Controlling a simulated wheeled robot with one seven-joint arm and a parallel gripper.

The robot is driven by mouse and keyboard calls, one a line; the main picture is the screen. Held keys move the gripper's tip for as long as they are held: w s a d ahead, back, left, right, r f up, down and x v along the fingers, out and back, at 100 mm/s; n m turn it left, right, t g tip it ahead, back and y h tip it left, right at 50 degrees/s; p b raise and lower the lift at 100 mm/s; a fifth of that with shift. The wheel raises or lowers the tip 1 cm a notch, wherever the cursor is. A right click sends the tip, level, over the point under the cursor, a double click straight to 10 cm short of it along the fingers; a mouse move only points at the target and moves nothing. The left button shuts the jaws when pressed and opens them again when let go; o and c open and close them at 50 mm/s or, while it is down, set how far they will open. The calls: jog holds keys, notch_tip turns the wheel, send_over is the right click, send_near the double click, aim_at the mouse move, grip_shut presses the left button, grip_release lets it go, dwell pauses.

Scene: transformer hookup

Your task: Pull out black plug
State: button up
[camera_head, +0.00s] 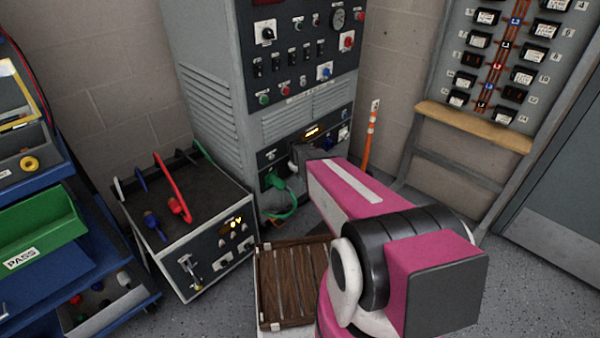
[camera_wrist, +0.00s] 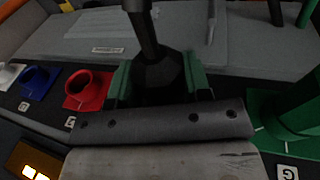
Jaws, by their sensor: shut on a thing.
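In the wrist view, the black plug (camera_wrist: 158,76) is between the green fingertips of my gripper (camera_wrist: 158,86), with its thick black cable running up from it. The fingers are shut on the plug's body from both sides. The plug's lower end and any black socket are hidden by the gripper body, so I cannot tell whether it is seated. In the head view, my arm reaches to the lower panel of the tall grey cabinet (camera_head: 205,110), and the plug is hidden there.
Beside my gripper are a red socket (camera_wrist: 88,90), a blue socket (camera_wrist: 36,82) and a green plug (camera_wrist: 290,115), which also shows in the head view (camera_head: 272,180). A test box with cables (camera_head: 205,250) and a wooden slatted crate (camera_head: 262,290) stand nearby.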

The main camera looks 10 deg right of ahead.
jog(key=shift+t+h, duration=1.1)
jog(key=shift+h, duration=0.4)
jog(key=t+h, duration=0.2)
jog(key=h, duration=0.1)
jog(key=shift+a+f+n, duration=0.15)
jog(key=shift+n, duration=0.15)
jog(key=shift+o, duration=1.4)
jog(key=shift+t+h, duration=0.3)
jog(key=shift+t, duration=0.1)
jog(key=shift+s, duration=0.1)
jog(key=c, duration=0.3)
